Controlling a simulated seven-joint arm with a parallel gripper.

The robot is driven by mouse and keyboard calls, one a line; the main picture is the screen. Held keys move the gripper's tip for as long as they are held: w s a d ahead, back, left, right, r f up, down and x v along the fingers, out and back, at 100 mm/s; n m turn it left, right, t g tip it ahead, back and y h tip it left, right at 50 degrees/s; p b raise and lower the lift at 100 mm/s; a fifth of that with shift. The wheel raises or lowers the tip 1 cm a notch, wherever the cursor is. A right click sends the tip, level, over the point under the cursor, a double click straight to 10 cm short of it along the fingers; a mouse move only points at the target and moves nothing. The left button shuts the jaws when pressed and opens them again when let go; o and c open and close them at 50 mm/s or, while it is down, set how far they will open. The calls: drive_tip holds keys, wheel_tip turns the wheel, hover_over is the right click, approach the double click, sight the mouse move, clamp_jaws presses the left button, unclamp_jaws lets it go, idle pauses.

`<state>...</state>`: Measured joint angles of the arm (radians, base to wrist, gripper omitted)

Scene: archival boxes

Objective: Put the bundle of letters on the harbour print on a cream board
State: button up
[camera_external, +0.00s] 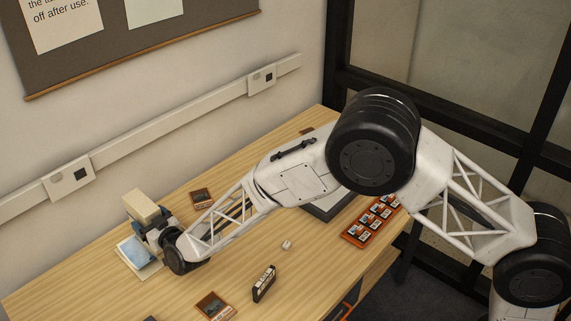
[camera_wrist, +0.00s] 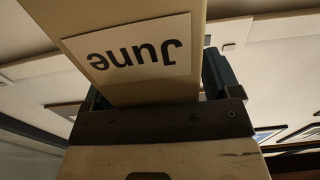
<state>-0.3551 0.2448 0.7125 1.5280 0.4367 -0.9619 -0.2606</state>
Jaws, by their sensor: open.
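The harbour print (camera_external: 131,250), a blue picture on a cream board, lies at the left of the table, partly hidden by my gripper. My gripper (camera_external: 148,228) is low over the print's upper right part. A cream block (camera_external: 143,203), which seems to be the bundle of letters, stands at my gripper above the print. Whether it rests on the print is hidden. In the wrist view, a tan block with an upside-down "June" label (camera_wrist: 139,52) sits between the dark fingers of my gripper (camera_wrist: 150,92). The jaws are open around it.
Small dark-red cards lie behind (camera_external: 201,197) and in front (camera_external: 215,306). A cassette-like black item (camera_external: 264,283) and a small white cube (camera_external: 286,245) are mid-table. An orange tray (camera_external: 352,237) of small items and a grey item (camera_external: 328,208) are at right. The wall is behind.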

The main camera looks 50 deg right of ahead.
drive_tip(key=s, duration=1.2)
idle(1.0)
drive_tip(key=s+d+r+g+y, duration=0.2)
drive_tip(key=s+d+r+g, duration=0.5)
drive_tip(key=s+d+r, duration=0.8)
drive_tip(key=s+d+r+g, duration=0.1)
drive_tip(key=s+d, duration=0.3)
drive_tip(key=s, duration=0.8)
drive_tip(key=s+d+r+g+h, duration=0.1)
drive_tip(key=s+d+g, duration=0.3)
drive_tip(key=s, duration=0.8)
drive_tip(key=s+d+r+g+h, duration=0.1)
drive_tip(key=s+d, duration=0.4)
drive_tip(key=s, duration=0.7)
drive_tip(key=shift+s+d+r+g, duration=0.2)
drive_tip(key=shift+s+r+g, duration=0.2)
drive_tip(key=shift+r+g, duration=0.65)
